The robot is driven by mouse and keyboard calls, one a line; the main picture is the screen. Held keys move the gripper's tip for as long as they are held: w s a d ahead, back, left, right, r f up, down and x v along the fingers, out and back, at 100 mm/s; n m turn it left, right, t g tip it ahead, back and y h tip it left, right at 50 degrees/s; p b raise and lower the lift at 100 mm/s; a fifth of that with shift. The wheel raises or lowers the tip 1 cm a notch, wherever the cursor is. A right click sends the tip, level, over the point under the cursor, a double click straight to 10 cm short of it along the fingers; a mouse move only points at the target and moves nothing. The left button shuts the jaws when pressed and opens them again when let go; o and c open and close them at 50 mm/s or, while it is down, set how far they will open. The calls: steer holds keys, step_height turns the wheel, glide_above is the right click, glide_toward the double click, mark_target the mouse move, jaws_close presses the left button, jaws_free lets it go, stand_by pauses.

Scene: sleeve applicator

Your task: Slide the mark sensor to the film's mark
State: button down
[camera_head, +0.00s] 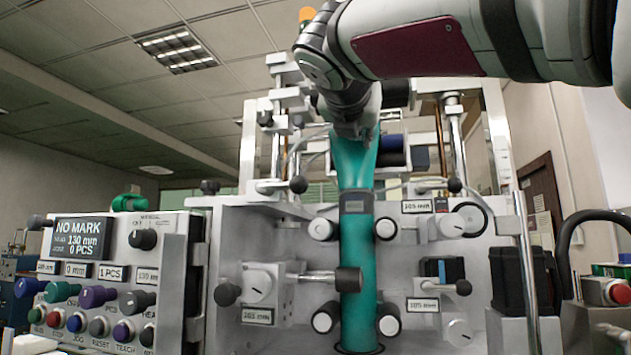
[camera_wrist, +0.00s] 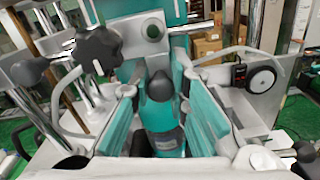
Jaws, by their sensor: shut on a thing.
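The teal film (camera_head: 357,255) hangs as a tall tube down the middle of the machine. A grey rectangle (camera_head: 355,203), possibly the film's mark, shows on its upper part. A dark round-ended knob (camera_wrist: 160,85) is in front of the teal film in the wrist view. My gripper (camera_wrist: 158,92) is around this knob, seemingly shut on it; its exact contact is unclear. In the head view my gripper (camera_head: 355,128) is at the top of the film, its fingers mostly hidden. I cannot tell which part is the mark sensor.
A control box (camera_head: 110,270) with several coloured knobs stands at left; its screen (camera_head: 83,238) reads NO MARK, 130 mm, 0 PCS. A rod with a dark end (camera_head: 348,280) crosses the lower film. Rollers (camera_head: 323,229) flank the film. A star knob (camera_wrist: 98,48) is close at left.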

steer(key=shift+d, duration=0.1)
steer(key=shift+s+d+p, duration=0.1)
steer(key=shift+d+p, duration=0.15)
steer(key=shift+p, duration=0.5)
steer(key=shift+f, duration=0.15)
steer(key=c, duration=1.5)
jaws_free()
steer(key=shift+f, duration=0.15)
steer(key=shift+s+a, duration=0.15)
steer(key=shift+s, duration=0.1)
steer(key=v, duration=1.1)
steer(key=shift+s+r, duration=0.35)
steer(key=shift+r, duration=0.05)
